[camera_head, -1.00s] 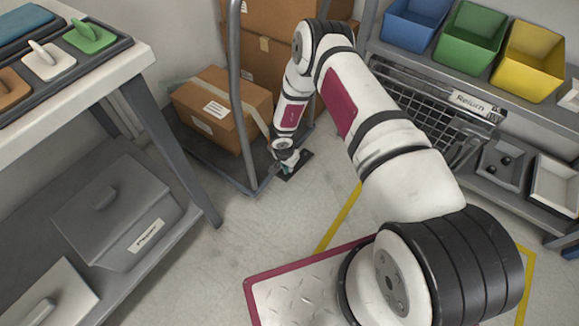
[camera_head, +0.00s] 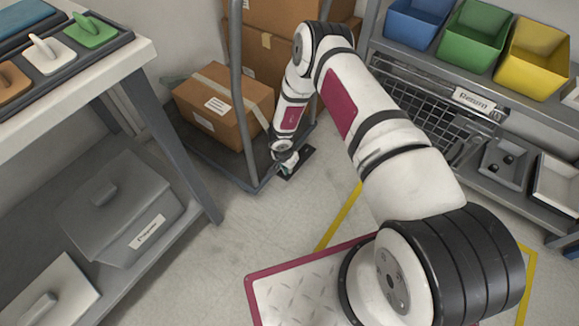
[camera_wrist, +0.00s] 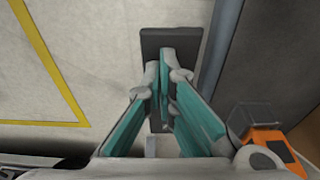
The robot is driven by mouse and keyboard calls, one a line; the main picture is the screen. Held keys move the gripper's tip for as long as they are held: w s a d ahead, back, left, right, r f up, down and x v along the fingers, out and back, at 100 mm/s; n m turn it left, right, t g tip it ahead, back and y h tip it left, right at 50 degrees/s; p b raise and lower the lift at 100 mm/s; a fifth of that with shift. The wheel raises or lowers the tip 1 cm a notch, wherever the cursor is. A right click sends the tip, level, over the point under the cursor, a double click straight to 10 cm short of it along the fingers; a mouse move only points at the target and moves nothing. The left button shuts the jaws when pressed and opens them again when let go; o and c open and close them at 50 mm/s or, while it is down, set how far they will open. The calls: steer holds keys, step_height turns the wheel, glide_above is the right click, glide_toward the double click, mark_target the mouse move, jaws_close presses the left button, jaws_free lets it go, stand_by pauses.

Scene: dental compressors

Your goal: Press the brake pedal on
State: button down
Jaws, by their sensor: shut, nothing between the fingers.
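The brake pedal appears to be the flat dark plate (camera_head: 304,160) low at the front right corner of the platform cart (camera_head: 262,182). In the wrist view the dark plate (camera_wrist: 184,38) lies just beyond and under my fingertips. My gripper (camera_head: 285,170) points down at the plate in the head view and hides part of it. In the wrist view my gripper (camera_wrist: 163,70) has its teal-padded fingers together at the tips with nothing between them. I cannot tell whether the tips touch the plate or whether it is pressed down.
A cardboard box (camera_head: 219,108) sits on the cart behind its grey upright rail (camera_head: 238,90). A workbench (camera_head: 140,62) stands at left and a shelf with coloured bins (camera_head: 468,36) at right. An orange part (camera_wrist: 266,142) sits beside my fingers. Floor in front is clear.

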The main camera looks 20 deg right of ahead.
steer(key=shift+s+a+f+b, duration=0.15)
steer(key=shift+f+b, duration=0.05)
steer(key=shift+f, duration=0.3)
steer(key=shift+s+a+f+b, duration=0.1)
steer(key=shift+a+f+b, duration=0.15)
steer(key=shift+f, duration=0.2)
steer(key=shift+s+a+f+b, duration=0.1)
steer(key=shift+s+f+b, duration=0.1)
steer(key=shift+f, duration=0.3)
